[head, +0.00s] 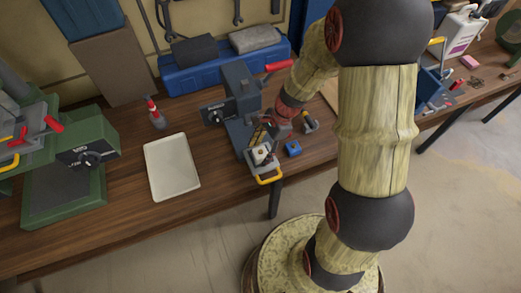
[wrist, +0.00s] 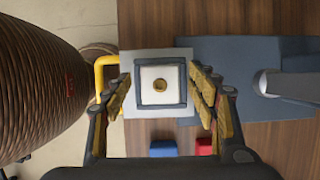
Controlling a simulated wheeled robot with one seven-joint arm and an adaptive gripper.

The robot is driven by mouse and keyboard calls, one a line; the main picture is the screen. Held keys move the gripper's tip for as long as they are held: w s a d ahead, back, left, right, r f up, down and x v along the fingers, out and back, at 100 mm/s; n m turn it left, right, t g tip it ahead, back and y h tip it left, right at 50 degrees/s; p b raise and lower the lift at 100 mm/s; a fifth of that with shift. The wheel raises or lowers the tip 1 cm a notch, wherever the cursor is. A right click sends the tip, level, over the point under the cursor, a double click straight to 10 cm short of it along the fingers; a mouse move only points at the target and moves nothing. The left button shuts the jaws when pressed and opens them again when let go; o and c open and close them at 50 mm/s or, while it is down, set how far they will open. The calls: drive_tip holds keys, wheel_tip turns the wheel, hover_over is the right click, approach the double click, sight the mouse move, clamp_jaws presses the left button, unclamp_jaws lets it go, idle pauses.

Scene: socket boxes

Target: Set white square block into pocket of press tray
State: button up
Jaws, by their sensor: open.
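The white square block (wrist: 148,75), with a round brass-coloured centre, sits inside the dark square frame of the pocket in the wrist view. The frame is on the pale grey press tray (wrist: 130,60), which has a yellow handle (wrist: 98,75) at its left. In the head view the block (head: 261,152) shows small on the tray, behind the yellow handle (head: 269,180). My gripper (wrist: 160,76) is open, with one finger on each side of the block and visible gaps to it. It also shows in the head view (head: 266,138), partly hiding the tray.
The dark press (head: 238,100) with a red lever stands just behind the tray. A blue block (head: 293,149) lies to the right; a red piece (wrist: 204,146) shows beside it in the wrist view. An empty white tray (head: 172,167) and a green machine (head: 75,165) are at left.

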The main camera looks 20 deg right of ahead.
drive_tip(key=shift+r, duration=0.1)
drive_tip(key=v, duration=1.1)
drive_tip(key=shift+d+r, duration=0.25)
drive_tip(key=shift+r, duration=0.1)
